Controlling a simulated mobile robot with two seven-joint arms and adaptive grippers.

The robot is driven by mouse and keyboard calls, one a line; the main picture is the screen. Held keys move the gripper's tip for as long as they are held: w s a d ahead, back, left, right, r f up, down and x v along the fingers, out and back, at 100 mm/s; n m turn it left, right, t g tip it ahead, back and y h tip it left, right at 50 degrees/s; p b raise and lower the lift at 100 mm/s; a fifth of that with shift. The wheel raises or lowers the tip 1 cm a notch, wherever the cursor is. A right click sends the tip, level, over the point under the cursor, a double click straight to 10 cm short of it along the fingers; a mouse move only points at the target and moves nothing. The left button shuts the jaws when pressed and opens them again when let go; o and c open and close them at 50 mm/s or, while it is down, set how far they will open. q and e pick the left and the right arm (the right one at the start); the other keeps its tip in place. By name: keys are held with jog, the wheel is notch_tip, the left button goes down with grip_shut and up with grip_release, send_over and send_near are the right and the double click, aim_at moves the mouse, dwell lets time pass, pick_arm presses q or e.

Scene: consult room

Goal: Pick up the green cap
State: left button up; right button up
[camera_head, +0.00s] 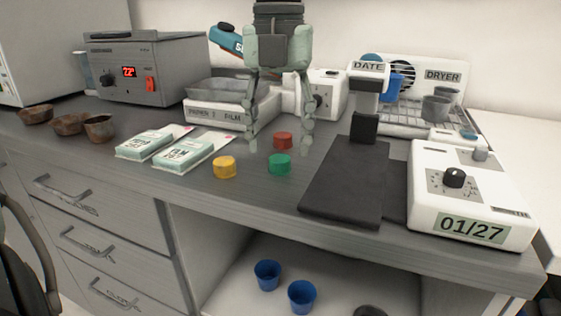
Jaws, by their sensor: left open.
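The green cap (279,164) stands on the grey counter (240,190), near its front edge. A red cap (283,141) is just behind it, and a yellow cap (225,167) is to its left. My left gripper (279,143) hangs down from the top of the picture and is open. Its two fingers appear on either side of the red cap in the picture, with the green cap just below and in front of the fingertips. I cannot tell the exact height of the fingertips above the counter. My right gripper does not show.
Two labelled packs (183,153) lie to the left. A black stamp stand (347,180) and a white box marked 01/27 (468,195) stand to the right. Brown bowls (99,128) are far left. Blue cups (302,296) stand on the shelf below.

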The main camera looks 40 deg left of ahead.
pick_arm(q)
notch_tip(320, 180, down, 2)
jog(key=shift+f, duration=0.2)
jog(key=shift+w, duration=0.1)
jog(key=c, duration=0.9)
jog(key=shift+r, duration=0.1)
jog(key=shift+c, duration=0.2)
